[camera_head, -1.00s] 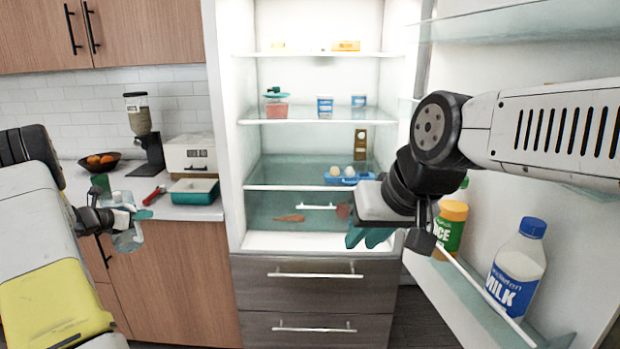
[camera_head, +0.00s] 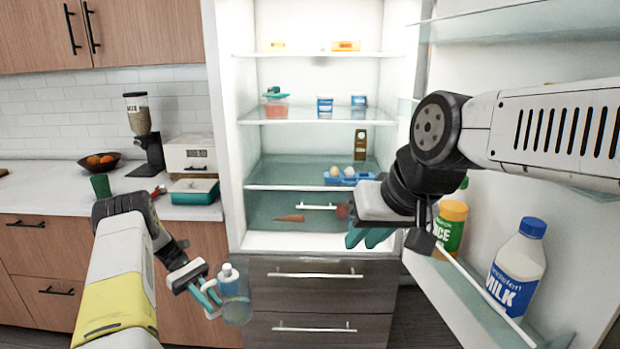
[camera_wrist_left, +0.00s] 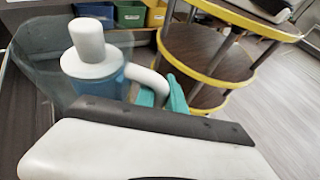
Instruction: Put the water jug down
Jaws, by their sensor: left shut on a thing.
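The water jug (camera_head: 236,296) is clear blue with a white-grey lid. My left gripper (camera_head: 211,292) is shut on it and holds it upright in the air, in front of the drawers below the open fridge. In the left wrist view the jug (camera_wrist_left: 95,62) shows its pale cap and handle, with a teal fingertip (camera_wrist_left: 178,98) at the handle. My right gripper (camera_head: 370,236) has teal fingers and is by the open fridge door; the gap between its fingers is not clear.
The open fridge has a bare bottom floor (camera_head: 300,242) and partly free shelves. Its door holds a milk bottle (camera_head: 517,270) and a juice bottle (camera_head: 450,228). The counter (camera_head: 45,192) at left is mostly clear, with a fruit bowl (camera_head: 99,161) and a teal container (camera_head: 195,191).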

